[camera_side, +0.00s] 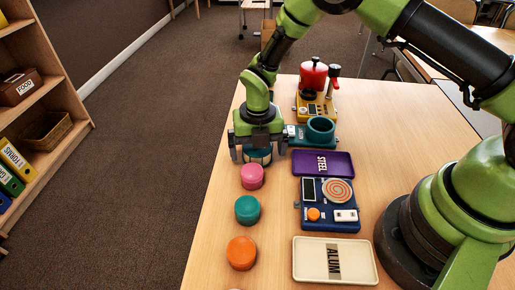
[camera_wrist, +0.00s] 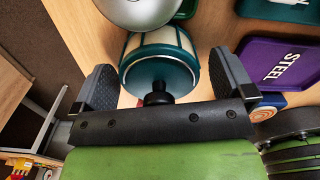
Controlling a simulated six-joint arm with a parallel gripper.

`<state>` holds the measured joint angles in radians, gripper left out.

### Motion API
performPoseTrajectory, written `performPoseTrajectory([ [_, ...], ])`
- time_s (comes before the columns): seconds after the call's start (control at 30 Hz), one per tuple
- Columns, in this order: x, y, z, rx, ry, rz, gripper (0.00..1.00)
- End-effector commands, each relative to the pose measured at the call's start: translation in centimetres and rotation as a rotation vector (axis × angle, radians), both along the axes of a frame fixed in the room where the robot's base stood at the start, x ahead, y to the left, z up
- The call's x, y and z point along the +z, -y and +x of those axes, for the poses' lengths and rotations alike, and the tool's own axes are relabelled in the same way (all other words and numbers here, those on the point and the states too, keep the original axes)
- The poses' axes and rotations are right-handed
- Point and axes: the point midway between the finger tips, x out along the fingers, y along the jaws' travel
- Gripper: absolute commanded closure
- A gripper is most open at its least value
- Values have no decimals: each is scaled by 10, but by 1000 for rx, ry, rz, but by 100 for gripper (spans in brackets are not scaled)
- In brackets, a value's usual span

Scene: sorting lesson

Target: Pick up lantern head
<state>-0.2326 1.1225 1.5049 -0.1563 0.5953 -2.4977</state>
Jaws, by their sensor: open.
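The lantern head (camera_wrist: 160,58) has cream panels, teal ribs and a teal cap with a black knob. In the wrist view it lies between the two fingers of my gripper (camera_wrist: 163,80), with a gap to each side. My gripper is open. In the side view my gripper (camera_side: 258,148) is low over the table's left edge. A cream and teal part of the lantern head (camera_side: 259,157) shows between its fingers there; the rest is hidden.
Pink (camera_side: 252,176), teal (camera_side: 247,209) and orange (camera_side: 241,253) pieces line the table's left side. To the right are a purple STEEL tray (camera_side: 342,158), a blue device (camera_side: 327,222), a cream ALUM tray (camera_side: 305,272) and a teal cup fixture (camera_side: 320,130). A silver dome (camera_wrist: 138,10) adjoins the lantern head.

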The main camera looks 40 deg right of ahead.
Motion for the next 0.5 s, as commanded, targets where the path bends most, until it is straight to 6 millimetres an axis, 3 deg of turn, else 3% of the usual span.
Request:
performPoseTrajectory([
  [0.27,-5,0,0,-1,1,-1,0],
  [0.37,-5,0,0,-1,1,-1,18],
  [0.5,-5,0,0,-1,1,-1,51],
])
